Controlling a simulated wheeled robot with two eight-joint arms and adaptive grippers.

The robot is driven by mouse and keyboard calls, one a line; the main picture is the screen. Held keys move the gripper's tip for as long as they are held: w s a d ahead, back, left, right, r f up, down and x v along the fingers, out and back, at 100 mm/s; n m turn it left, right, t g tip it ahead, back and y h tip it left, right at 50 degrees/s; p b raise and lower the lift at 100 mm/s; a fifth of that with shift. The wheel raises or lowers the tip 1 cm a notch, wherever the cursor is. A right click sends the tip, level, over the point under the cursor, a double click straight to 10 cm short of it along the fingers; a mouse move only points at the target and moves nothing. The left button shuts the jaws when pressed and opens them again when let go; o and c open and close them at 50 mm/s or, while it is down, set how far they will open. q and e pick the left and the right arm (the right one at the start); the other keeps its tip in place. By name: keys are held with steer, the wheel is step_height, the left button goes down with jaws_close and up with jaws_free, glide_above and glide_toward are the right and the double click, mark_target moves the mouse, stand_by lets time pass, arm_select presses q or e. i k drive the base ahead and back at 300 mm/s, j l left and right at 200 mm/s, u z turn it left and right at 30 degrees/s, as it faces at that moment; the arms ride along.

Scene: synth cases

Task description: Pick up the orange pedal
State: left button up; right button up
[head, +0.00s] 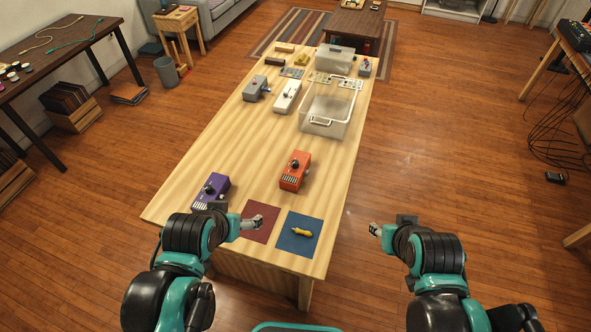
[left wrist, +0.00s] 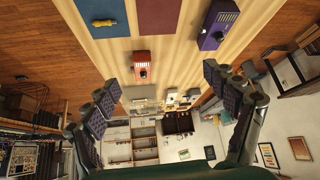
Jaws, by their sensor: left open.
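The orange pedal (head: 295,170) lies on the wooden table, right of the purple pedal (head: 211,190) and beyond the mats. It also shows in the left wrist view (left wrist: 142,68), in the space between the fingers. My left gripper (head: 252,222) is open and empty over the dark red mat, apart from the orange pedal and nearer to me. Its two spread fingers show in the left wrist view (left wrist: 162,82). My right gripper (head: 375,229) is off the table's right side, far from the pedal; its finger opening is too small to tell.
A dark red mat (head: 262,212) and a blue mat (head: 287,242) with a yellow-handled tool (head: 302,232) lie at the table's near end. A clear bin (head: 336,130), a white pedal (head: 287,96) and a grey pedal (head: 254,87) stand farther back. Bare wood surrounds the orange pedal.

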mark_target(291, 180)
steer(key=l+z, duration=0.3)
steer(key=i+l+z, duration=0.1)
steer(key=l+z, duration=0.15)
steer(key=l, duration=0.25)
steer(key=i+l+u, duration=0.15)
steer(key=i, duration=0.2)
steer(key=i+l+u, duration=0.15)
steer(key=i+l, duration=0.1)
steer(key=i, duration=0.05)
